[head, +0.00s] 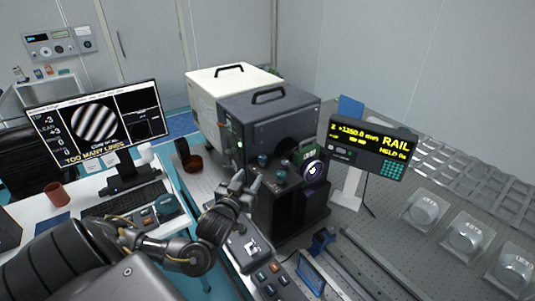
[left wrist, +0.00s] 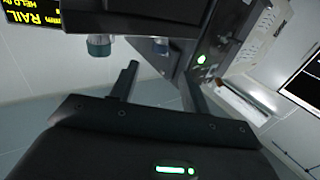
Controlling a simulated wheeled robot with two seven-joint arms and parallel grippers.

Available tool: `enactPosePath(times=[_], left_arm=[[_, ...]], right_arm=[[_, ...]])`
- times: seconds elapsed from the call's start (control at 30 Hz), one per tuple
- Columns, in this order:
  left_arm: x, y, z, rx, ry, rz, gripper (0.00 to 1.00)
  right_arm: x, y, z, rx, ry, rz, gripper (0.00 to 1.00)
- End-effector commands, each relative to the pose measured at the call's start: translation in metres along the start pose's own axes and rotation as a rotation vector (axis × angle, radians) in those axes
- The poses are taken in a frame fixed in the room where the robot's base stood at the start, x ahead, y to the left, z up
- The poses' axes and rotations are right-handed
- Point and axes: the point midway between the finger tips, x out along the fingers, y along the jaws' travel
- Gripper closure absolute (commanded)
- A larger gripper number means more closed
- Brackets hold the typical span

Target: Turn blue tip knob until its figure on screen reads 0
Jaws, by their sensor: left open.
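The blue knob (head: 262,160) stands on the front ledge of the dark instrument box (head: 262,118), left of a teal knob (head: 281,176). In the left wrist view the blue knob (left wrist: 160,46) is partly shaded, and the teal knob (left wrist: 98,46) is at its left. My left gripper (head: 243,183) is open and empty, in front of and below the knobs, apart from them. Its two spread fingers (left wrist: 158,80) show in the left wrist view. The screen (head: 98,122) shows striped fringes, small figures that seem to read -3 and +3, and "TOO MANY LINES". My right gripper is out of view.
The rail display (head: 370,146) stands further right. A button box (head: 270,281) lies in front. A red mug (head: 57,194) is on the left desk.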

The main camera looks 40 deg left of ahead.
Motion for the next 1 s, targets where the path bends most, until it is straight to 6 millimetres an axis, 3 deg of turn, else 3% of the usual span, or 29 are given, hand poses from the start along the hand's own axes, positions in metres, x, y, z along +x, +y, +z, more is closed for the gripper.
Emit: enactPosePath(times=[0.1,0.2,0.37,0.7,1.0], left_arm=[[0.002,-0.001,-0.002,-0.001,0.008,-0.001,0.53],[0.006,0.001,-0.003,-0.001,0.009,0.0,0.53],[0.027,0.0,-0.005,0.003,0.008,-0.002,0.53],[0.087,-0.002,-0.005,0.002,0.006,-0.005,0.53],[0.108,-0.002,-0.001,-0.002,0.003,-0.003,0.53]], right_arm=[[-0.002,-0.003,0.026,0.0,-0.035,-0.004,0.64],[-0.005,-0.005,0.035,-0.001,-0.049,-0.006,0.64],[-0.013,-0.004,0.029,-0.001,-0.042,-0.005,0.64],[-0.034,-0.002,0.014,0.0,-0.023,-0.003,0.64],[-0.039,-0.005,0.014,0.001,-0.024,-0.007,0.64]])
